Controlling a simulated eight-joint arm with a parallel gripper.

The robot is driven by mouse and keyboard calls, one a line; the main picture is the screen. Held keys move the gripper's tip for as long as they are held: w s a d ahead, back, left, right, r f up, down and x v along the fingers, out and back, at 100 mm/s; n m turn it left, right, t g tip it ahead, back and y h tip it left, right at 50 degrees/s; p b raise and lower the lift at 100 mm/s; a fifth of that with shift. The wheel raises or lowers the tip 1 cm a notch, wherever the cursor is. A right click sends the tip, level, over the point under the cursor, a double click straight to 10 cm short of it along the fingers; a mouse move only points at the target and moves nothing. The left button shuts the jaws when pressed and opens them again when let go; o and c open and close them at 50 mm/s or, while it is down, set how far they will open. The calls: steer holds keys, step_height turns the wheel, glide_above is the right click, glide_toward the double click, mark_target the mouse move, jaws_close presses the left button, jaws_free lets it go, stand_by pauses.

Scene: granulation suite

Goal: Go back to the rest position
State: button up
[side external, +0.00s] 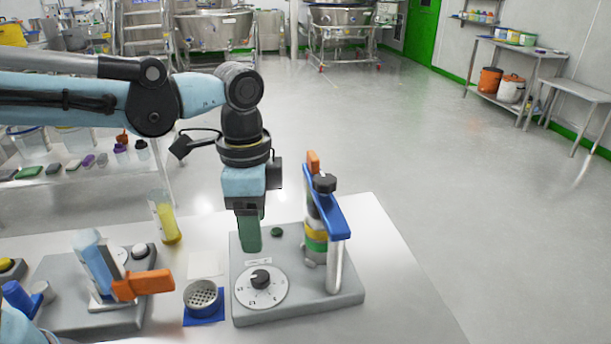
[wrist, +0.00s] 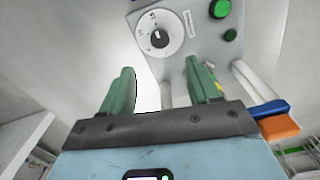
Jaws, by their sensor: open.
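My gripper (side external: 250,232) points down over the grey base (side external: 345,291) of a bench device, behind its dial (side external: 261,286) as the side view shows it. Its two green fingers also show in the wrist view (wrist: 163,82), spread apart with nothing between them. The side view shows the fingers nearly edge-on, so I cannot tell how far the tips are above the base. A green button (side external: 277,232) sits close to the right of the fingers. The dial also shows in the wrist view (wrist: 158,38), beyond the fingertips.
A blue lever (side external: 325,205) and a metal post stand right of my gripper. A sieve cup (side external: 203,297) on a blue pad, a bottle of yellow liquid (side external: 165,217) and a second device with an orange handle (side external: 142,285) are to the left. The bench's right end is clear.

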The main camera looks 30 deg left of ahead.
steer(key=shift+r, duration=0.6)
steer(key=s+a+f+n+t, duration=0.1)
steer(key=a+n+t, duration=0.2)
steer(key=a+n, duration=0.2)
steer(key=s+a+f+n+t, duration=0.2)
steer(key=a+n+t, duration=0.2)
steer(key=a, duration=0.5)
steer(key=shift+s+n, duration=0.3)
steer(key=shift+n, duration=0.7)
